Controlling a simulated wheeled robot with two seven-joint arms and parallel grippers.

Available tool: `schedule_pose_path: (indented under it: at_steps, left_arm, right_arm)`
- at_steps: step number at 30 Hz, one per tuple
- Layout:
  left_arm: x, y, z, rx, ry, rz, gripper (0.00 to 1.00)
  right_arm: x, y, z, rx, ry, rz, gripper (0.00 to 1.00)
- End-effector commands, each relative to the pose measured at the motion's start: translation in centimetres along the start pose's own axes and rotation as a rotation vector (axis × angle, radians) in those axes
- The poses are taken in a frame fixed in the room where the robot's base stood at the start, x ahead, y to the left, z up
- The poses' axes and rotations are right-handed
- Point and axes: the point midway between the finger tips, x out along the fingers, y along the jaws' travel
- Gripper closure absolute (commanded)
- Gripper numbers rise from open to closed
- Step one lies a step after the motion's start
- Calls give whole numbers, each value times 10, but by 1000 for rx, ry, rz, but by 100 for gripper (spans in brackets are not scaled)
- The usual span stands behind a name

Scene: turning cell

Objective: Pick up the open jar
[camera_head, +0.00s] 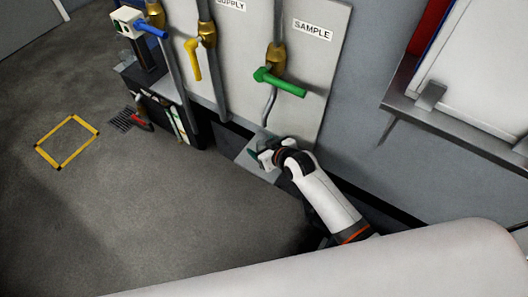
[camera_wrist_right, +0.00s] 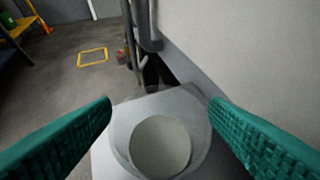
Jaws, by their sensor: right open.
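The open jar (camera_wrist_right: 160,147) is a pale, see-through round vessel seen from above in the right wrist view. Its mouth is uncovered, and a pale disc shows inside. It stands on a grey shelf (camera_wrist_right: 104,158). My right gripper (camera_wrist_right: 160,106) is open, with its green finger pads left and right of the jar; I see a gap on both sides. In the head view my right gripper (camera_head: 264,156) is over the small shelf below the SAMPLE panel. There it hides most of the jar. My left gripper is not in view.
A pipe with a green-handled valve (camera_head: 278,82) comes down just above the right gripper. The SAMPLE panel (camera_head: 312,70) and wall stand close behind. A yellow-handled valve (camera_head: 193,60) is further left. A yellow floor square (camera_head: 68,141) lies on open floor.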

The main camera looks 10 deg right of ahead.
Motion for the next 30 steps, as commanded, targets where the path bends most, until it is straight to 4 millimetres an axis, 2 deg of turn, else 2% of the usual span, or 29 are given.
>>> schedule_pose_path:
  at_steps: [6, 15, 25, 30]
  left_arm:
    - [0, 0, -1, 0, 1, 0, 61]
    - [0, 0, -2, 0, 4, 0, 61]
    - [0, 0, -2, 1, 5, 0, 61]
    - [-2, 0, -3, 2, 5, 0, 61]
  right_arm:
    - [0, 0, 0, 0, 0, 0, 31]
    - [0, 0, 0, 0, 0, 0, 78]
    - [-2, 1, 2, 0, -1, 0, 78]
    - [-10, 4, 14, -1, -3, 1, 78]
